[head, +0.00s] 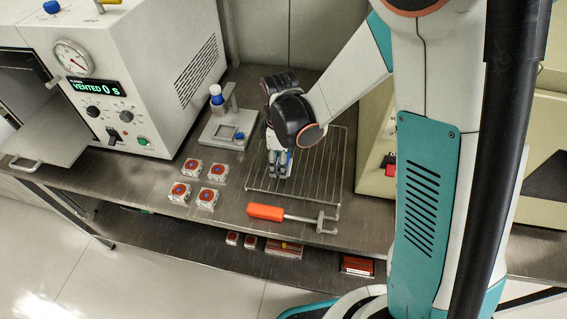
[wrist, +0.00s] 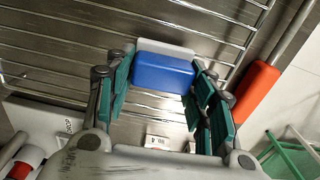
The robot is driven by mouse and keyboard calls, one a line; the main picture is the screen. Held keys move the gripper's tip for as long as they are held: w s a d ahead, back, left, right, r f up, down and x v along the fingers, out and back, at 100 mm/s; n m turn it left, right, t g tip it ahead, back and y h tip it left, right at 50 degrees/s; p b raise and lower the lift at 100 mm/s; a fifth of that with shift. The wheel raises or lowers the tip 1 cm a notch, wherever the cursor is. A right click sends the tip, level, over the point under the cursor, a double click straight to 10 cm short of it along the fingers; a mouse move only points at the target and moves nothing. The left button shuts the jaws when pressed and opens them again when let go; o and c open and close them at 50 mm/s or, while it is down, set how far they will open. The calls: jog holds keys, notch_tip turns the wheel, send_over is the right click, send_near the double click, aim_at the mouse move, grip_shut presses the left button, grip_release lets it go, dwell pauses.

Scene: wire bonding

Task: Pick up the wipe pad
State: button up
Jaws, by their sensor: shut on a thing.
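The wipe pad is a blue block (wrist: 163,73) with a pale strip along its far edge. In the wrist view it sits between the two teal-lined fingers of my gripper (wrist: 161,88), which is shut on it. In the head view my gripper (head: 278,170) points down over the wire rack (head: 320,160), and its fingers and wrist hide most of the pad. I cannot tell whether the pad still touches the rack.
An orange-handled tool (head: 266,212) lies along the rack's front edge. Several small boxes with red and blue tops (head: 208,198) stand to the left. A white stand (head: 222,128) with a blue-capped bottle is behind them. A vacuum oven (head: 130,75) is at left and a beige machine (head: 375,140) at right.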

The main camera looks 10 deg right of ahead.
notch_tip(320, 180, up, 20)
jog(key=p, duration=0.7)
